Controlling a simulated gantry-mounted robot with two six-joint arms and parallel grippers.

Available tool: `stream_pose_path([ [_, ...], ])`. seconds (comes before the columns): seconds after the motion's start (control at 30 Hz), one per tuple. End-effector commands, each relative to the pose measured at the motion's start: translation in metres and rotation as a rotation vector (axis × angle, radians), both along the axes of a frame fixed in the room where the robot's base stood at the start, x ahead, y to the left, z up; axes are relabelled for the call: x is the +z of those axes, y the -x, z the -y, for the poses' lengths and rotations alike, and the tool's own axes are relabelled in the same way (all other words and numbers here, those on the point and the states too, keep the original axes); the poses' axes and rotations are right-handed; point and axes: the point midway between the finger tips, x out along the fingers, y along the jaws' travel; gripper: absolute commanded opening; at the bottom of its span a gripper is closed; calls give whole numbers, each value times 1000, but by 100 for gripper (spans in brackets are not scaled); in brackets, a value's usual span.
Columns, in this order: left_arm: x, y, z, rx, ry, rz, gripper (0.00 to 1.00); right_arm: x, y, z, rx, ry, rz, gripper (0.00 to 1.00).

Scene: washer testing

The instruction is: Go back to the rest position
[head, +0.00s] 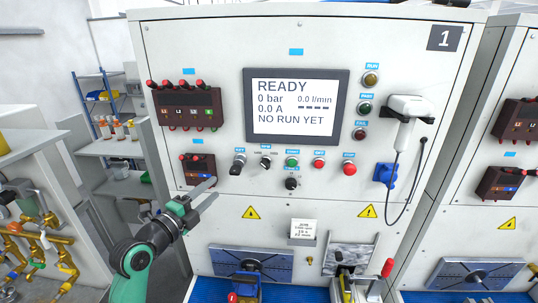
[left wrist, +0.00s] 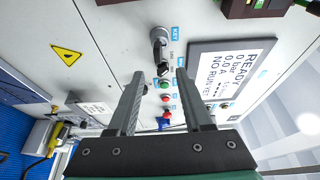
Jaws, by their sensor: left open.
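My left gripper (head: 212,190) is in front of the grey test cabinet (head: 210,60), left of the row of knobs and buttons. In the left wrist view its two fingers (left wrist: 160,76) are apart with nothing between them. A key switch (left wrist: 160,42) and coloured buttons (left wrist: 165,99) show beyond the fingers. My green arm comes up from the lower left in the head view. The screen (head: 295,108) reads READY and NO RUN YET. My right gripper is not in view.
A scanner (head: 405,108) hangs at the cabinet's right with its cable looping down. Fixtures stand on the blue bench (head: 315,293) below. Brass pipework (head: 38,240) stands at left, and a second cabinet (head: 510,70) at right. A card holder (head: 302,242) projects from the lower panel.

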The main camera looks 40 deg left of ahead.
Motion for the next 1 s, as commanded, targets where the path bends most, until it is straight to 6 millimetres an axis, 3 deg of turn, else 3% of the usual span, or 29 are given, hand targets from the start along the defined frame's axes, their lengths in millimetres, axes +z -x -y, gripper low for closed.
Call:
stream_pose_path([
  [0.27,0,-4,6,-13,0,1,50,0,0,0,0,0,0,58],
  [0.37,9,-21,37,-75,-10,13,50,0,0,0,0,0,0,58],
  [0.43,27,-37,75,-147,-29,43,50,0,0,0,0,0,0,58],
  [0.53,74,-52,145,-257,-90,127,50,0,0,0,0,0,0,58],
  [0.63,133,-48,214,-348,-80,260,50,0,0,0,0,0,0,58],
  [0.73,194,-23,275,-448,79,423,50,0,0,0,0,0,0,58],
  [0.8,238,8,308,-537,275,554,50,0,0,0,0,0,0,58],
  [0.9,284,52,325,-660,613,706,50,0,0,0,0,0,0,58],
  [1.0,305,81,313,-751,925,803,50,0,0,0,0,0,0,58],
])
